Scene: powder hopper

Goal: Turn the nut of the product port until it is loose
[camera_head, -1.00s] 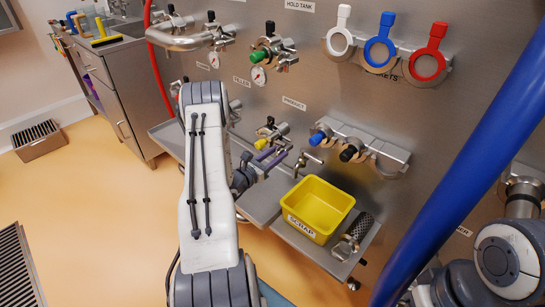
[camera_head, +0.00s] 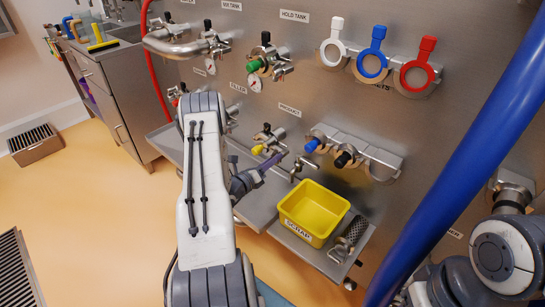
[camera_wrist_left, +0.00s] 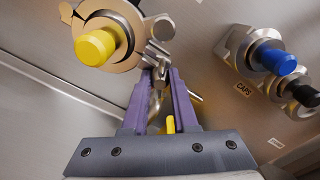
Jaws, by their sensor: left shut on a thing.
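The product port (camera_head: 266,138), with a yellow cap (camera_head: 257,150), is on the steel panel below the PRODUCT label. The left wrist view shows its yellow cap (camera_wrist_left: 95,47) inside a metal clamp (camera_wrist_left: 128,14). The clamp's small nut (camera_wrist_left: 158,54) sits at the clamp's right side. My left gripper (camera_head: 274,160) is at the port, its purple fingers near the clamp's nut. In the left wrist view the gripper (camera_wrist_left: 160,76) is shut on the nut at its fingertips. The fingers partly hide the nut and its bolt. My right gripper is out of view.
A yellow scrap bin (camera_head: 313,212) stands on a steel shelf (camera_head: 262,212) below the port. A rack holds a blue cap (camera_head: 312,146) and a black cap (camera_head: 342,159) to the right. A thick blue pipe (camera_head: 460,150) crosses the right side.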

